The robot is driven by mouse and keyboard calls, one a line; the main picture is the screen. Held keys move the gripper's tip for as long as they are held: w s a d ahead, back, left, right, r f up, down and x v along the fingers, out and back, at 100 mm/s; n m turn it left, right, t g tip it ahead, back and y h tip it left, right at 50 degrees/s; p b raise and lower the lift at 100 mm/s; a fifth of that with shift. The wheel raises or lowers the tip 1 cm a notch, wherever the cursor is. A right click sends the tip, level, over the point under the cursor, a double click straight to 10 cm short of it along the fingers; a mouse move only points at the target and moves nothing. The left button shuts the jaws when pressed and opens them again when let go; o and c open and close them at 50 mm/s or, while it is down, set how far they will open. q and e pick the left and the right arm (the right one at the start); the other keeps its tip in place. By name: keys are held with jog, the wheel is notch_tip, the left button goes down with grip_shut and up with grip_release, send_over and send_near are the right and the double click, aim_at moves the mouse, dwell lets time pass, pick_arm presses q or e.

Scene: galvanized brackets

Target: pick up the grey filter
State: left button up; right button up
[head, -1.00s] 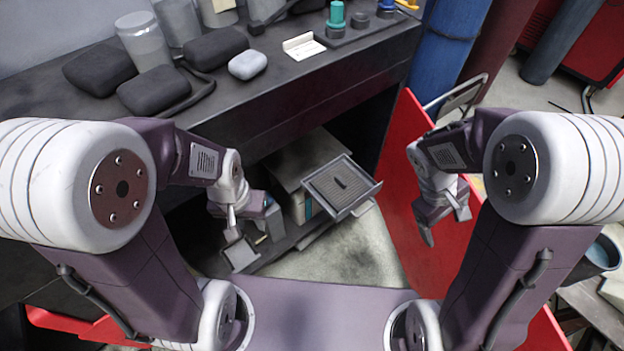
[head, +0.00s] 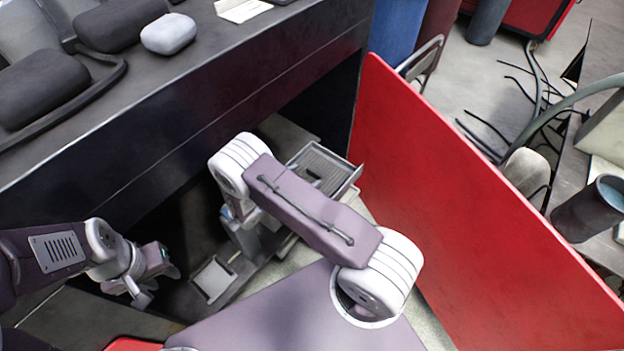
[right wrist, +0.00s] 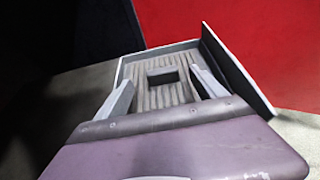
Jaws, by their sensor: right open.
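The grey filter appears to be the ribbed panel with a raised block handle, in a shallow grey frame. In the head view the filter (head: 314,160) is partly covered by my right arm. In the right wrist view the filter (right wrist: 148,96) lies ahead, its block handle between the fingers. My right gripper (right wrist: 163,91) is open, one finger on each side of the handle, with space between; contact with the panel cannot be told. Its fingers are hidden in the head view. My left gripper (head: 156,285) looks open and empty at lower left, away from the filter.
A red panel (head: 450,180) stands close to the right of the filter. The dark bench (head: 200,100) overhangs behind, with dark cases (head: 40,85) and a light case (head: 168,34) on top. A small square tray (head: 213,280) lies on the low shelf.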

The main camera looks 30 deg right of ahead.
aim_at(314, 172)
jog(key=shift+w+d+f, duration=0.15)
jog(key=shift+d+f, duration=0.05)
jog(key=shift+d, duration=0.35)
jog(key=shift+d+f, duration=0.2)
jog(key=shift+d, duration=0.1)
jog(key=b+x, duration=0.1)
jog(key=x, duration=0.3)
jog(key=shift+w+d+f, duration=0.1)
jog(key=shift+d+f, duration=0.1)
jog(key=shift+f, duration=0.05)
jog(key=shift+r, duration=0.1)
jog(key=c, duration=1.7)
notch_tip(314, 172, up, 10)
jog(key=p, duration=0.2)
jog(key=shift+p, duration=0.3)
jog(key=shift+c, duration=0.2)
